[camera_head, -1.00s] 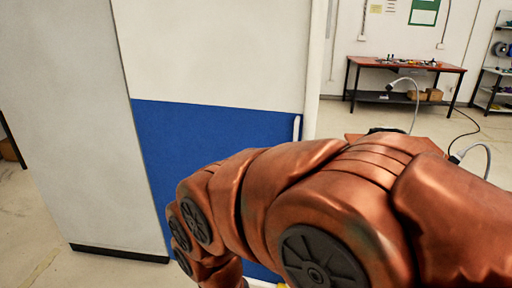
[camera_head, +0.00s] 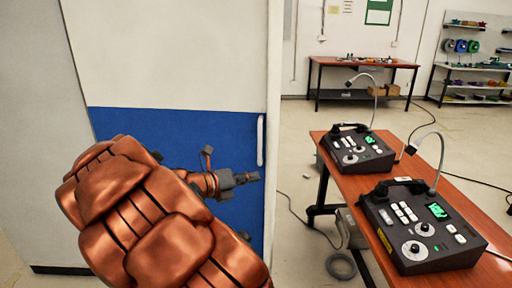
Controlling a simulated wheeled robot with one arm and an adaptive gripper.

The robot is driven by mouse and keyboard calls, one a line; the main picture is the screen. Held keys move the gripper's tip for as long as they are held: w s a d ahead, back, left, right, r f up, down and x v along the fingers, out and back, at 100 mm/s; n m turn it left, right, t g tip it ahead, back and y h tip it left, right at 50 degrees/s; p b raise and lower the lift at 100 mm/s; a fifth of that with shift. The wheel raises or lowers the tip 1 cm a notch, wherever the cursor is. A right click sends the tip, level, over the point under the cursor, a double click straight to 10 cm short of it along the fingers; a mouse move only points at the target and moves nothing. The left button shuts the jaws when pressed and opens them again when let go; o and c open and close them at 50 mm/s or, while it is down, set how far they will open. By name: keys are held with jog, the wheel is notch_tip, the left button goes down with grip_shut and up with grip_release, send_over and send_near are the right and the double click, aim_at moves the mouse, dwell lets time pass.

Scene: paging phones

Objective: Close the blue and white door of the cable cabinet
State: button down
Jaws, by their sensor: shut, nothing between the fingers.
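The cabinet door (camera_head: 170,60) is white on top and blue below (camera_head: 225,135). It fills the left middle of the head view, with a white upright handle (camera_head: 261,140) near its right edge. I cannot tell how far the door stands open. The grey cabinet side (camera_head: 40,150) is to its left. My gripper (camera_head: 256,176) is shut and empty. It appears in front of the blue part, just below the handle, pointing right. I cannot tell whether it touches the door. My arm hides part of the lower door.
A red-brown table (camera_head: 335,185) with two black paging phones (camera_head: 420,225) (camera_head: 356,150) on goosenecks stands to the right. Cables lie on the floor beside it. A workbench (camera_head: 365,62) and a shelf unit (camera_head: 470,68) stand at the back.

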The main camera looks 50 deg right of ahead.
jog(key=w+d+n+t+h, duration=0.3)
jog(key=w+d+n, duration=0.2)
jog(key=w+n, duration=0.45)
jog(key=w+d+p, duration=0.1)
jog(key=d+p, duration=0.1)
jog(key=d, duration=1)
jog(key=shift+d+f+p, duration=0.15)
jog(key=shift+p, duration=0.15)
jog(key=shift+n, duration=0.25)
